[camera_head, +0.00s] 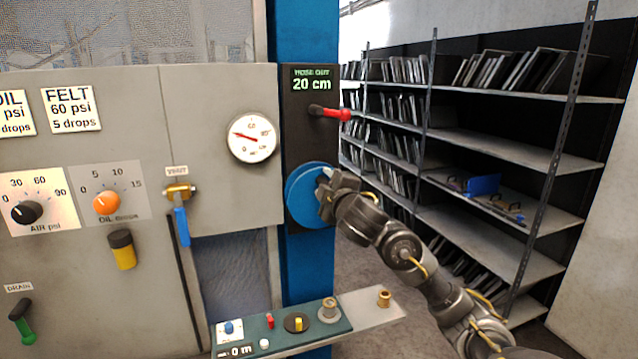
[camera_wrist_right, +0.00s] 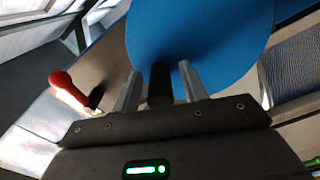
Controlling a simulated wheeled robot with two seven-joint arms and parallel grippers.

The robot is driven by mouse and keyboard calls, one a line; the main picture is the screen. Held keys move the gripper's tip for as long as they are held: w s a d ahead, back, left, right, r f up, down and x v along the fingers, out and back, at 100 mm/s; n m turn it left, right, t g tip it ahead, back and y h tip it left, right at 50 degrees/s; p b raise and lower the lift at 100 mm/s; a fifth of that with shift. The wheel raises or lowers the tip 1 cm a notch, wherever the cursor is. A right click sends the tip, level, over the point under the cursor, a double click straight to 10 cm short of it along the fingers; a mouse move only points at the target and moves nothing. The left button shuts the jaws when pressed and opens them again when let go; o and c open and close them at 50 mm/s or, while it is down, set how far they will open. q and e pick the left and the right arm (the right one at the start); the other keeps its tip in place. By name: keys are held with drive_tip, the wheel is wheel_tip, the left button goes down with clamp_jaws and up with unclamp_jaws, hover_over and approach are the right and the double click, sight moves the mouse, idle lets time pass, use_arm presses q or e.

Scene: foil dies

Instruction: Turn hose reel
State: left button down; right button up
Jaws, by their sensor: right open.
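The hose reel (camera_head: 304,197) is a round blue disc on a dark panel of the blue column. A display (camera_head: 312,80) above it reads "HOSE OUT 20 cm". My right gripper (camera_head: 326,184) is at the right side of the reel and covers part of it. In the right wrist view the blue reel (camera_wrist_right: 200,40) fills the top middle. A dark knob or handle (camera_wrist_right: 160,85) on it stands between the two fingers of my right gripper (camera_wrist_right: 160,88), which are apart. I cannot tell whether either finger touches it. My left gripper is not in view.
A red-tipped lever (camera_head: 338,114) sits above the reel and also shows in the wrist view (camera_wrist_right: 66,88). Left are a gauge (camera_head: 252,138), a blue-handled valve (camera_head: 181,220) and knobs. A ledge (camera_head: 365,312) with small parts lies below. Shelves (camera_head: 470,180) stand right.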

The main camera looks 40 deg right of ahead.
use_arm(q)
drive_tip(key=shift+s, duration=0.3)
use_arm(e)
clamp_jaws()
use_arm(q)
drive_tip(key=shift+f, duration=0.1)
use_arm(e)
drive_tip(key=shift+w+a, duration=0.1)
